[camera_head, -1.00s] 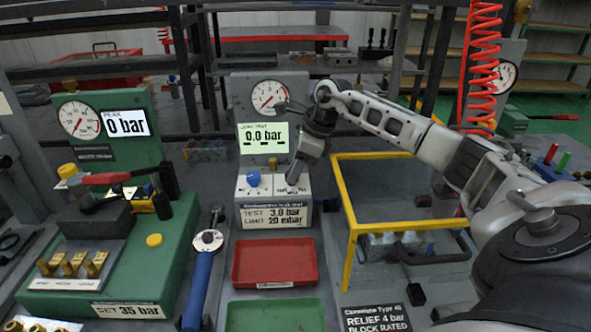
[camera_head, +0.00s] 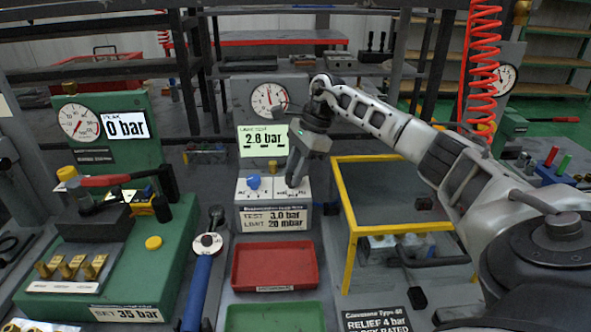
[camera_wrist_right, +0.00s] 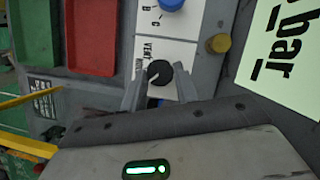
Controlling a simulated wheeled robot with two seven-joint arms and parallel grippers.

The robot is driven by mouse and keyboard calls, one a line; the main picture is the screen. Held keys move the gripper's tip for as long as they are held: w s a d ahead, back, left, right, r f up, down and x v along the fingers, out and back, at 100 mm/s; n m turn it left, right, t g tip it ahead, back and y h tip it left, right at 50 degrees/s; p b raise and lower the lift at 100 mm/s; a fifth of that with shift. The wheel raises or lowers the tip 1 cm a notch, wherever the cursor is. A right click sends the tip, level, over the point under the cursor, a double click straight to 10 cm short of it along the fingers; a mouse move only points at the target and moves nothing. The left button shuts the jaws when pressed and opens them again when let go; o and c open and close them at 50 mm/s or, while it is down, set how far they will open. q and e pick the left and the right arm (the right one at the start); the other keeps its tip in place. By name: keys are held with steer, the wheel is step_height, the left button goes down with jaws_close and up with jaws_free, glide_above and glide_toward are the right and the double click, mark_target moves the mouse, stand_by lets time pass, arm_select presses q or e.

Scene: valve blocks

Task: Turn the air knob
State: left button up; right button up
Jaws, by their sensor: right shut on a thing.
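The air knob (camera_wrist_right: 160,72) is a black round knob with a white pointer line, on a white panel marked VENT in the right wrist view. My right gripper (camera_wrist_right: 158,88) is shut on it, one finger on each side. In the head view my right gripper (camera_head: 293,181) reaches down onto the right half of the grey test unit's panel (camera_head: 273,196) and hides the knob. A blue knob (camera_head: 253,182) sits to its left. The green display (camera_head: 263,139) reads about 2.6 bar, below a round gauge (camera_head: 269,99). My left gripper is not in view.
A red tray (camera_head: 275,286) lies in front of the unit. A green test bench (camera_head: 185,235) and a blue-handled wrench (camera_head: 198,290) are to the left.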

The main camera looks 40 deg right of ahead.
steer(key=o, duration=1)
steer(key=v, duration=1.6)
